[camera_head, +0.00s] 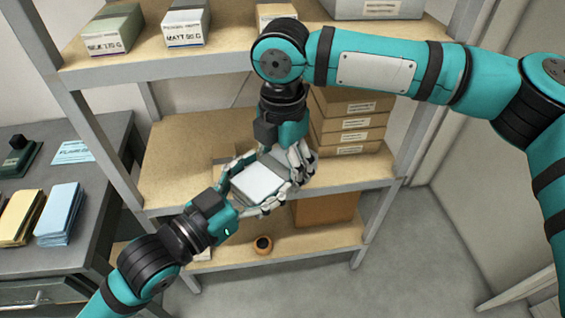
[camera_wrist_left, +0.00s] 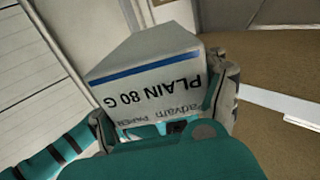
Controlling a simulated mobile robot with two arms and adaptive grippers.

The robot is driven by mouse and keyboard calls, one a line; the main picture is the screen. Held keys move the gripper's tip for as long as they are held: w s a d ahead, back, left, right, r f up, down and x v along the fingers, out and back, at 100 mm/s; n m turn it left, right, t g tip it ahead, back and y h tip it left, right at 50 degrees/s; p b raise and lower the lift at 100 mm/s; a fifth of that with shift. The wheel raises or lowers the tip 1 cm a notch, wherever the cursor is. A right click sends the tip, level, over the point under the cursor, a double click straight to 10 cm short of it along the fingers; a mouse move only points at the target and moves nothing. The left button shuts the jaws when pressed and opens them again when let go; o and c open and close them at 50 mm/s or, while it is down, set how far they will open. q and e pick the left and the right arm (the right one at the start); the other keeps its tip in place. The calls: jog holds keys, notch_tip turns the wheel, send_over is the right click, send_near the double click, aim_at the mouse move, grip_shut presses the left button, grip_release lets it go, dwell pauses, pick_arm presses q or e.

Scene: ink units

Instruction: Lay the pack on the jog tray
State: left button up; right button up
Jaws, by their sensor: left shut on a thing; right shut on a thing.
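The pack (camera_head: 257,184) is a pale wrapped block, held in front of the middle shelf in the head view. In the left wrist view its end (camera_wrist_left: 155,85) shows a blue stripe and the print PLAIN 80 G. My left gripper (camera_head: 252,188) comes from the lower left and is shut on the pack's near side. My right gripper (camera_head: 285,168) comes down from above and is shut on its far right side. In the left wrist view my left gripper (camera_wrist_left: 170,115) grips the labelled end. I cannot make out a jog tray.
A shelf rack (camera_head: 185,150) stands ahead, with labelled packs (camera_head: 186,24) on top and stacked brown boxes (camera_head: 350,125) at middle right. The grey desk (camera_head: 85,258) at left holds yellow (camera_head: 20,217) and blue (camera_head: 60,212) paper stacks.

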pick_arm(q)
jog(key=shift+s+d+r, duration=0.15)
pick_arm(e)
jog(key=shift+a, duration=0.1)
jog(key=c, duration=0.4)
pick_arm(q)
jog(key=o, duration=1.5)
pick_arm(e)
jog(key=shift+w+r, duration=0.1)
jog(key=shift+c, duration=0.2)
pick_arm(q)
jog(key=shift+o, duration=0.8)
